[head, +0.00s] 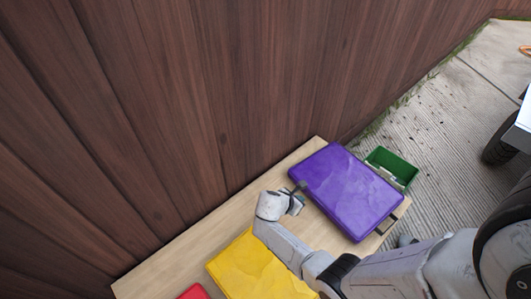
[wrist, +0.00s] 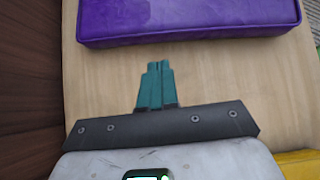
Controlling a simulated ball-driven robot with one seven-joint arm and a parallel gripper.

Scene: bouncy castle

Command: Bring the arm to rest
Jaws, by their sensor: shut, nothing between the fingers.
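My arm reaches in from the lower right of the head view. My gripper (head: 299,189) is over the wooden table, close to the near left corner of the purple slab (head: 345,190). In the wrist view my gripper (wrist: 155,68) shows two teal fingers pressed together with nothing between them. They point toward the purple slab (wrist: 190,18), with bare wood between fingertips and slab in the picture.
The wooden table (head: 180,258) stands against a brown plank wall (head: 200,90). A yellow slab (head: 250,272) and a red piece (head: 193,292) lie on it. A green box (head: 392,167) is beyond the purple slab. A wheeled thing (head: 500,140) stands at the far right on paving.

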